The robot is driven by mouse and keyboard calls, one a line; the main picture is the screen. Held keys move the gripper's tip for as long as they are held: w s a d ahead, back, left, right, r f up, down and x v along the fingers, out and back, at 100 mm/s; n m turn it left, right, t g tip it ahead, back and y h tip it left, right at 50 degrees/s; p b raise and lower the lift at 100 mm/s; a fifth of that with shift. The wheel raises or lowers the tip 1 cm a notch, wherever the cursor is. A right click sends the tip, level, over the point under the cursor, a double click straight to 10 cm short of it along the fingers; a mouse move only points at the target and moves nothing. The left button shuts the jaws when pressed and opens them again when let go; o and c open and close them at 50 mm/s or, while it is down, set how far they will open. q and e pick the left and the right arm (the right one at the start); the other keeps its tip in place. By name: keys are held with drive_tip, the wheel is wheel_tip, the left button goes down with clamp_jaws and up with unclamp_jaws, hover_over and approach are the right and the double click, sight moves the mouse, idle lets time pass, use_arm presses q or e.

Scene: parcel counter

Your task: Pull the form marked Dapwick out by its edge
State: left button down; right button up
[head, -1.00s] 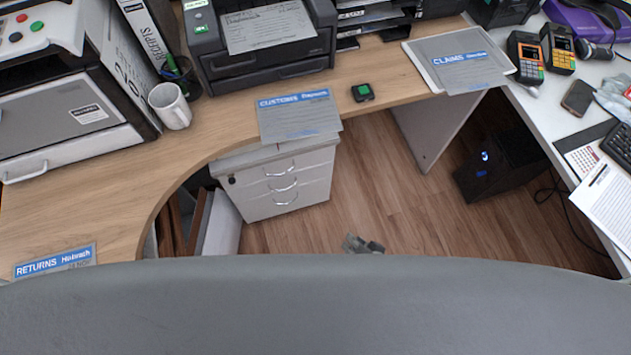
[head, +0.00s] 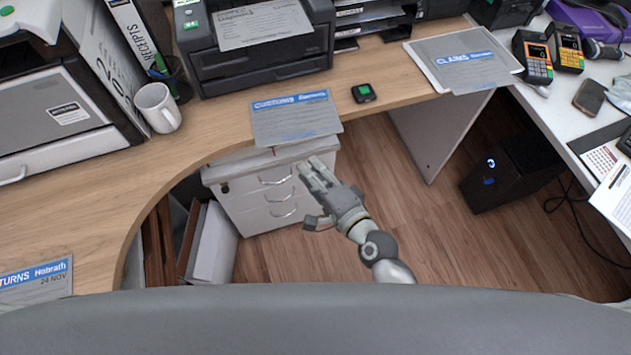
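A grey form with a blue header reading CUSTOMS (head: 295,124) lies on the wooden desk and sticks out past its curved front edge. The name after CUSTOMS is too blurred to read. A CLAIMS form (head: 468,74) lies at the right end of the desk, overhanging the edge on a white sheet. A RETURNS form (head: 35,287), with a name like Holbrath, lies at the lower left. I cannot read Dapwick for sure on any form. My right gripper (head: 309,194) is open and empty, below the CUSTOMS form in the picture and apart from it. My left gripper is not in view.
A white drawer unit (head: 262,203) stands under the desk below the CUSTOMS form. A printer (head: 262,72) holding another grey form stands behind. A mug (head: 157,107) stands at left.

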sight(302, 138)
drive_tip(key=shift+w+a+b, duration=0.1)
drive_tip(key=shift+w+a, duration=0.25)
drive_tip(key=shift+w, duration=1.1)
drive_tip(key=shift+w+a+b, duration=0.1)
drive_tip(key=shift+w+a, duration=0.2)
drive_tip(key=shift+w, duration=1.15)
drive_tip(key=shift+w+a+b, duration=0.1)
drive_tip(key=shift+w+a, duration=0.25)
drive_tip(key=shift+w, duration=1.1)
clamp_jaws()
